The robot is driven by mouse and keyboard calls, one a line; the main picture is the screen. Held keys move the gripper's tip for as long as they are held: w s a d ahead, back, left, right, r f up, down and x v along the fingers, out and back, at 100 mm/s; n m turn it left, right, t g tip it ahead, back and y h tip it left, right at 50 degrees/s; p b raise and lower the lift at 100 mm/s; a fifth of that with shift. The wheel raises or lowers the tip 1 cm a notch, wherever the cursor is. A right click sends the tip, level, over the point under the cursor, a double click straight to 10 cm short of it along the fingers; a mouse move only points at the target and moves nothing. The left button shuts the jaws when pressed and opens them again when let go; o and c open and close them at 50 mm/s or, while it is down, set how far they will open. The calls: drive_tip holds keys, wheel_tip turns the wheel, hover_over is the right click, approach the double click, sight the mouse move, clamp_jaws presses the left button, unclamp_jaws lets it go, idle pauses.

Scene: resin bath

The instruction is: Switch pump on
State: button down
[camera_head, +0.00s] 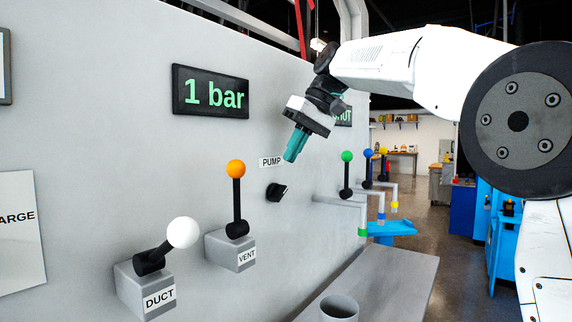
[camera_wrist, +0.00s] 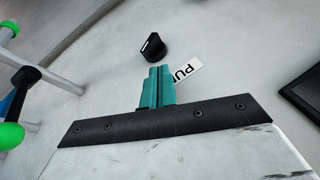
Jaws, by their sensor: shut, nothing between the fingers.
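The pump switch is a small black rotary knob (camera_head: 277,192) on the grey wall panel, just below the white PUMP label (camera_head: 271,162). In the wrist view the knob (camera_wrist: 153,47) lies just beyond the fingertips, and the label (camera_wrist: 184,74) is partly hidden behind the fingers. My gripper (camera_head: 291,158) has teal fingers, shut and empty, pointing down and left. It appears a little above and right of the knob in the head view, apart from it. The teal fingers also show in the wrist view (camera_wrist: 158,72).
A display (camera_head: 211,92) reads "1 bar". White DUCT (camera_head: 183,232) and orange VENT (camera_head: 236,169) levers stick out at left. Green (camera_head: 347,156), blue and yellow knobbed levers with pipes stand at right. A grey ledge (camera_head: 385,282) with a grey cup (camera_head: 339,308) lies below.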

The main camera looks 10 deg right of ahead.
drive_tip(key=v, duration=0.5)
drive_tip(key=shift+w+d+r, duration=0.2)
drive_tip(key=shift+d+r, duration=0.05)
drive_tip(key=shift+d, duration=0.1)
drive_tip(key=s+d+f+m+h, duration=0.2)
drive_tip(key=d+f+m, duration=0.1)
drive_tip(key=f, duration=0.8)
drive_tip(key=s+d+f+m+h, duration=0.1)
drive_tip(key=s+d+f, duration=0.2)
drive_tip(key=s+f, duration=0.4)
drive_tip(key=s+d+f+m+h, duration=0.1)
drive_tip(key=s+d+f, duration=0.2)
drive_tip(key=s+f, duration=0.5)
drive_tip(key=s+d+f+m+h, duration=0.1)
drive_tip(key=s+d+f, duration=0.3)
drive_tip(key=s, duration=1.6)
wheel_tip(320, 180, down, 4)
drive_tip(key=shift+s+r+t, duration=0.1)
drive_tip(key=shift+s+t, duration=0.1)
drive_tip(key=shift+t, duration=0.1)
